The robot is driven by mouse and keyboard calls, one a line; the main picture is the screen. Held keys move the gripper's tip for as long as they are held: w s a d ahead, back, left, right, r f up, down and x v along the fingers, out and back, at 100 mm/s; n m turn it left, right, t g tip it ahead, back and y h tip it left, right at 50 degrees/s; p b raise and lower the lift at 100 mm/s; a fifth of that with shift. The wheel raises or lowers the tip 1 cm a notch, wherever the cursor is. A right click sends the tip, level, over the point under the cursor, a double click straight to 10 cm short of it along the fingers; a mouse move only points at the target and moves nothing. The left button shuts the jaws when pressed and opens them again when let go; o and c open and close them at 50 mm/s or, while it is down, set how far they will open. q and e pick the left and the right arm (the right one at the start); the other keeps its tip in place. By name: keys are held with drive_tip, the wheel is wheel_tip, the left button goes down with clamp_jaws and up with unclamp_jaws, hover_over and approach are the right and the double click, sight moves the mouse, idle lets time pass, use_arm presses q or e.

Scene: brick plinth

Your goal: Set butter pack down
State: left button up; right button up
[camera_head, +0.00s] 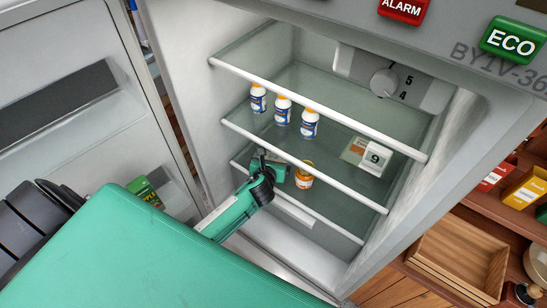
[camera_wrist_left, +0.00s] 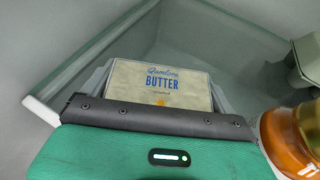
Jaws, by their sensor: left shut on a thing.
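A pale butter pack (camera_wrist_left: 160,86) with blue lettering shows in the left wrist view, between the fingers of my left gripper (camera_wrist_left: 158,98). In the head view the same gripper (camera_head: 264,165) reaches into the open fridge near the left wall, and the pack is mostly hidden there. The gripper is shut on the pack. The pack is over a glass shelf (camera_wrist_left: 75,72) with a white front edge; I cannot tell whether it touches the glass. My right gripper is not in view.
An orange jar (camera_head: 304,174) with a pale label stands just right of the gripper. Three white bottles (camera_head: 283,110) with orange caps stand on the shelf above. A carton marked 9 (camera_head: 375,158) stands farther right. White shelf bars (camera_head: 310,168) cross the opening.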

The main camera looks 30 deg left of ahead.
use_arm(q)
drive_tip(key=shift+f, duration=0.2)
drive_tip(key=o, duration=1)
drive_tip(key=shift+c, duration=0.2)
drive_tip(key=shift+r, duration=0.2)
drive_tip(key=shift+s, duration=0.25)
drive_tip(key=b+v, duration=0.2)
drive_tip(key=v, duration=0.8)
drive_tip(key=shift+s+d+r, duration=0.1)
drive_tip(key=shift+s+d, duration=0.05)
drive_tip(key=shift+s, duration=0.05)
drive_tip(key=shift+s+d+r, duration=0.1)
drive_tip(key=shift+s+r, duration=0.15)
drive_tip(key=shift+s, duration=0.2)
